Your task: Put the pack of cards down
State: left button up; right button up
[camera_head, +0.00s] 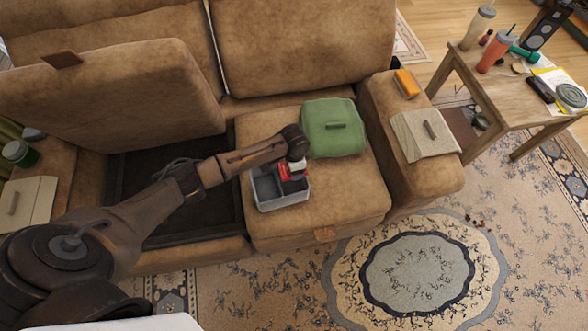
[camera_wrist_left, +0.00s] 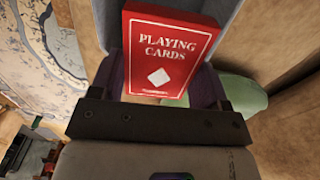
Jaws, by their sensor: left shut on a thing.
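The red pack of playing cards (camera_wrist_left: 165,50) is between the fingers of my left gripper (camera_wrist_left: 160,88), its printed face toward the wrist camera. In the head view the pack (camera_head: 283,172) shows as a small red patch at my left gripper (camera_head: 291,176). The gripper points down into a small grey divided bin (camera_head: 284,203) on the sofa seat. Grey bin walls also show around the pack in the wrist view. I cannot tell whether the pack touches the bin's floor. My right gripper is not in view.
A green folded cloth or cushion (camera_head: 333,128) lies behind the bin on the seat (camera_head: 330,192). The left seat is lifted over an open dark compartment (camera_head: 200,218). The right armrest holds an orange item (camera_head: 406,83) and a beige cloth (camera_head: 420,148). A wooden side table (camera_head: 480,80) stands at right.

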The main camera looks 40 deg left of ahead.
pick_arm(q)
jog(key=shift+f, duration=0.9)
jog(key=shift+f, duration=0.55)
jog(key=o, duration=0.9)
jog(key=shift+o, duration=0.2)
